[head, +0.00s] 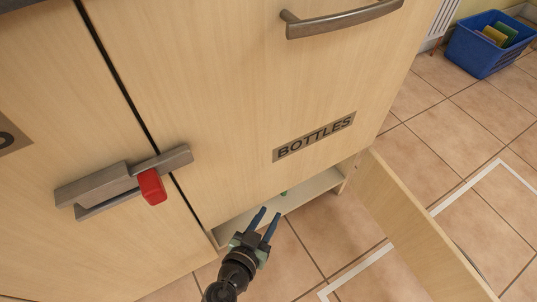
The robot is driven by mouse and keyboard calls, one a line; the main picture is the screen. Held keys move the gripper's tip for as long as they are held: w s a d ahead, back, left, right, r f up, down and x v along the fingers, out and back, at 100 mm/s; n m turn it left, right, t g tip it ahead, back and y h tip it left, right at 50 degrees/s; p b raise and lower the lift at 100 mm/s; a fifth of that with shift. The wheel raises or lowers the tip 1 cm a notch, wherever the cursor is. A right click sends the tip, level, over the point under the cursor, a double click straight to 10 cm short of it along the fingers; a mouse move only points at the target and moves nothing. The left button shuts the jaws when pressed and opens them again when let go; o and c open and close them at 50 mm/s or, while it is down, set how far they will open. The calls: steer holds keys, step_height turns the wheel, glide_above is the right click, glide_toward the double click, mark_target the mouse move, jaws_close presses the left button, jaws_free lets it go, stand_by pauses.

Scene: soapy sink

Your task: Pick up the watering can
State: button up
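My gripper (268,213) is at the lower middle of the head view, in front of an open low cabinet compartment. Its two blue fingers are apart with nothing visible between them. I see no clear watering can. The compartment's pale floor (318,187) shows below the cabinet front.
A wooden cabinet front labelled BOTTLES (314,137) hangs above the opening. An open door (415,235) stands out at the right. A latch with a red knob (152,187) is at the left. A blue crate (478,52) stands far right. Tiled floor (330,225) lies between.

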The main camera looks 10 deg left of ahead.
mark_target(284, 195)
steer(key=b+x, duration=0.3)
steer(key=x, duration=0.4)
steer(key=b+x, duration=0.3)
steer(key=x, duration=0.2)
steer(key=shift+f+b, duration=0.2)
steer(key=shift+b, duration=0.1)
jaws_close()
steer(key=shift+r, duration=0.15)
